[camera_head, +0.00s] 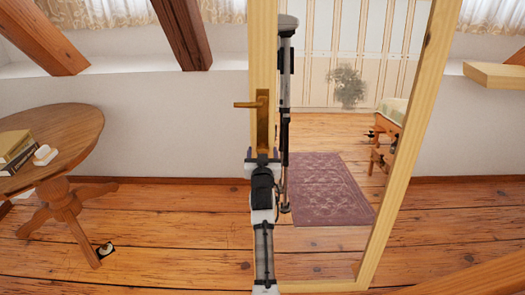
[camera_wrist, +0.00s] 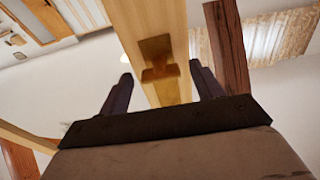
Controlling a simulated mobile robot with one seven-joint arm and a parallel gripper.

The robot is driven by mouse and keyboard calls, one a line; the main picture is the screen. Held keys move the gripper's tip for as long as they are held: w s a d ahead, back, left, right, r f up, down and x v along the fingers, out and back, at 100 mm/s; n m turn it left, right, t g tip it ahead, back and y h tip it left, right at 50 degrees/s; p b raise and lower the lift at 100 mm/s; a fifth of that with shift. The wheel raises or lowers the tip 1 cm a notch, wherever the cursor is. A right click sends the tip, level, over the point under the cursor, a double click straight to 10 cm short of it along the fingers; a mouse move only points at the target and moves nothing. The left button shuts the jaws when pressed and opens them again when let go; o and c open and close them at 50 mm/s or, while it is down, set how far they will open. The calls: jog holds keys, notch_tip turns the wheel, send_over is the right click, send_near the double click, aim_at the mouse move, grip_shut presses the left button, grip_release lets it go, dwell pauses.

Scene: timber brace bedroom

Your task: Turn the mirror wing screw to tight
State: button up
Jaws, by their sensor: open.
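The tall mirror has a pale wooden frame (camera_head: 407,150). On its left post is an upright brass plate (camera_head: 263,122) with a brass wing screw (camera_head: 245,104), whose wing points level to the left. The wrist view shows the brass plate (camera_wrist: 156,48) and the wing screw (camera_wrist: 160,73) on the post. My gripper (camera_head: 263,155) is just below the plate in the head view. In the wrist view my gripper (camera_wrist: 161,70) is open and empty, its dark fingers on either side of the screw in the picture. I cannot tell any contact.
A round wooden table (camera_head: 75,125) with books (camera_head: 15,150) stands at the left. A small dark and white object (camera_head: 104,250) lies on the floor by its foot. The mirror glass reflects the room, a patterned rug and parts of me. Slanted timber beams (camera_head: 183,30) stand behind.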

jog(key=shift+w, duration=0.2)
jog(key=c, duration=1)
